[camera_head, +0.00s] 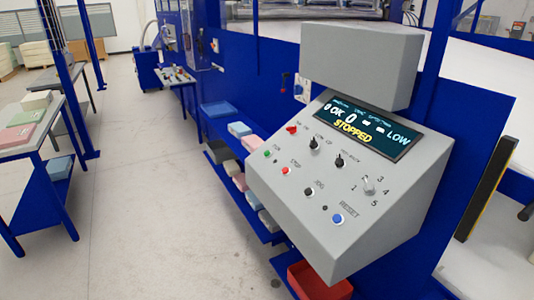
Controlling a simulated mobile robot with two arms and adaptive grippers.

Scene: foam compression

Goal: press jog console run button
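The grey jog console (350,185) fills the right of the head view, with its sloped face toward me. A small green button (268,154) sits at the face's left edge, beside a label that seems to read RUN. A red button (285,170) labelled STOP is just below and right of it. A dark JOG button (308,191) and a blue button (338,218) follow down the same row. The display (364,125) shows OK, 0, LOW and STOPPED in yellow. Neither gripper is in view, and nothing covers the buttons.
Black knobs (339,161) and a grey selector knob (369,184) stand out from the console face. A shelf with foam blocks (239,130) is behind its left side. A red bin (318,284) is below. A table (40,140) stands far left. The floor (140,190) between is clear.

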